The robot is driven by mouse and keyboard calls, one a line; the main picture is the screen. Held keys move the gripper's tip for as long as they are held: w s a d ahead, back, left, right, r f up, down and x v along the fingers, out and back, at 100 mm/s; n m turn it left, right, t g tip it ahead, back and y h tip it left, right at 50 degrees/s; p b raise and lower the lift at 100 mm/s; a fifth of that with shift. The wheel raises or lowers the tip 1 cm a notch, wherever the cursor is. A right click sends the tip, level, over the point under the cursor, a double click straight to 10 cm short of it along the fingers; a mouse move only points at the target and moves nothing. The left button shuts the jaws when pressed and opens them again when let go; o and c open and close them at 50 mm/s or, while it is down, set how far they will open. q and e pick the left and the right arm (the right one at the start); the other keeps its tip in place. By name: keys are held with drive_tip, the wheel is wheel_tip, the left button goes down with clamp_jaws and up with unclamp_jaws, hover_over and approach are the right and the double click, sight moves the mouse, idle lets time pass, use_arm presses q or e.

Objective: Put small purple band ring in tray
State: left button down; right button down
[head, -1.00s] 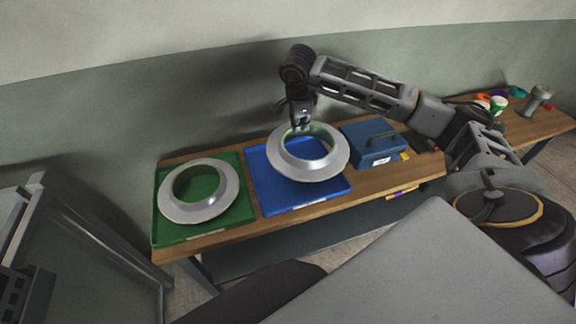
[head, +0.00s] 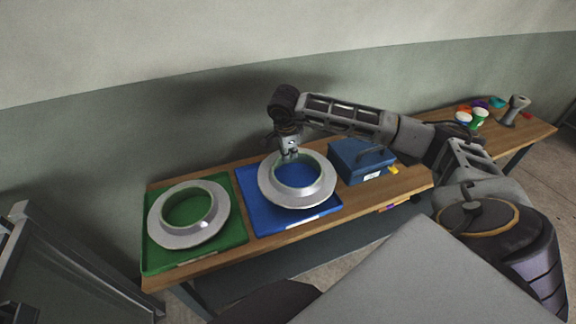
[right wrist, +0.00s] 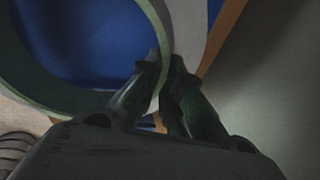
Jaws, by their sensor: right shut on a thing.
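My right gripper (head: 290,155) is shut on the far rim of a grey flanged ring (head: 268,193) with a green inner band, at the blue tray (head: 246,222). I cannot tell whether the ring touches the tray floor. In the right wrist view, the two fingers (right wrist: 163,75) pinch the wall of this ring (right wrist: 75,98), with blue tray floor showing through its hole. A similar grey ring (head: 160,236) with a green band lies in the green tray (head: 155,258) on the left. I make out no purple band on either ring. My left gripper is not in view.
A blue toolbox (head: 352,166) with a dark handle stands right of the blue tray. Several small coloured pots (head: 478,118) and a grey stand (head: 516,108) are at the far right end of the wooden table (head: 412,180). A wall runs close behind the table.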

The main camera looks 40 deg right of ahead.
drive_tip(key=shift+f, duration=0.85)
drive_tip(key=shift+f, duration=0.1)
drive_tip(key=shift+f, duration=1.8)
drive_tip(key=c, duration=1.6)
unclamp_jaws()
drive_tip(key=shift+o, duration=0.2)
drive_tip(key=shift+r, duration=0.15)
drive_tip(key=v, duration=1.1)
drive_tip(key=shift+r+b, duration=0.4)
drive_tip(key=shift+s+a, duration=0.1)
